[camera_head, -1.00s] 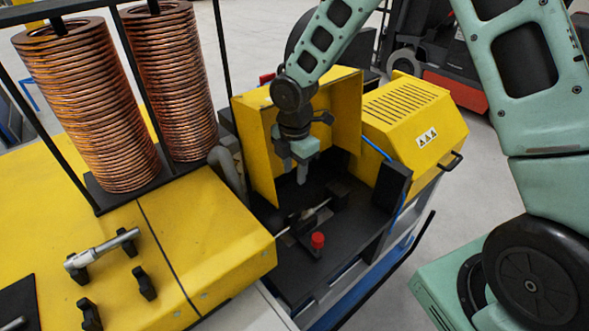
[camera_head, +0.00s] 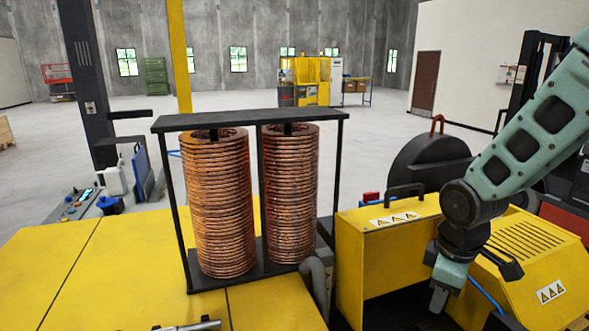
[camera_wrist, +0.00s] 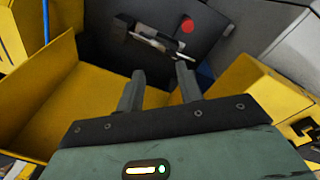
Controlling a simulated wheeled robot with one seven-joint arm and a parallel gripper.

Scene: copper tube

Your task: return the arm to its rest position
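My green arm comes in from the right of the head view. My gripper (camera_head: 440,296) hangs downward at the yellow machine (camera_head: 388,258), in front of its guard. In the wrist view the two dark fingers (camera_wrist: 160,78) stand apart with nothing between them. Beyond the fingertips, a thin pale metal rod (camera_wrist: 150,41) lies at a small dark fixture on the black machine bed (camera_wrist: 108,58). A red button (camera_wrist: 187,25) is beside it. The rod and bed are outside the head view.
Two copper tube coils (camera_head: 222,205) (camera_head: 290,195) stand in a black rack (camera_head: 165,215) on the yellow bench (camera_head: 75,265), left of my arm. Yellow guard walls (camera_wrist: 50,105) flank the gripper closely. The hall floor behind is mostly open.

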